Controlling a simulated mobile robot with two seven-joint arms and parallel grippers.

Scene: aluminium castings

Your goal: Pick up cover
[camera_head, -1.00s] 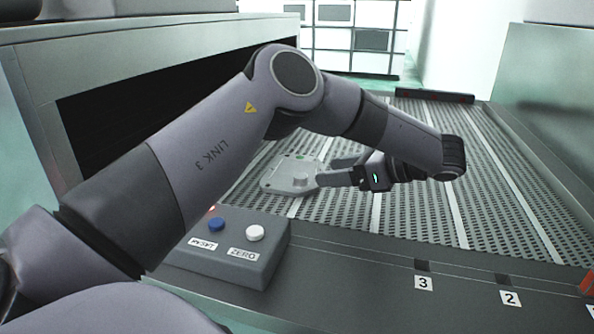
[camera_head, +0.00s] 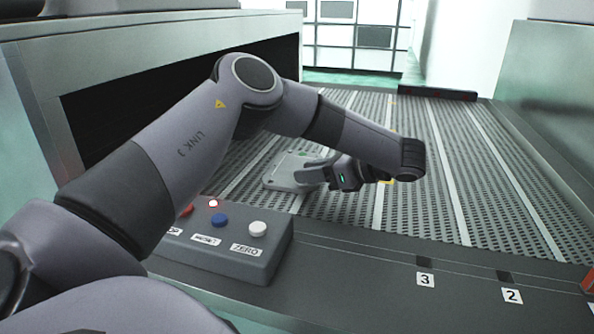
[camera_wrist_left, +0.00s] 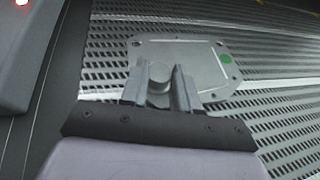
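The cover (camera_head: 277,171) is a flat grey metal plate with rounded corners, lying on the slatted conveyor. In the left wrist view the cover (camera_wrist_left: 208,58) shows a round raised boss (camera_wrist_left: 158,74) near its close edge and a green dot at its right. My left gripper (camera_head: 308,172) reaches in from the right, low over the plate. In the left wrist view its fingers (camera_wrist_left: 160,82) stand on either side of the boss, with small gaps showing, so it looks open. Whether the fingers touch the plate cannot be told. My right gripper is out of view.
A grey button box (camera_head: 228,243) with red, blue and white buttons stands at the front edge, below my left arm. A dark machine opening (camera_head: 150,105) lies behind the arm. The conveyor (camera_head: 460,170) is clear on the right, up to a metal side wall (camera_head: 555,100).

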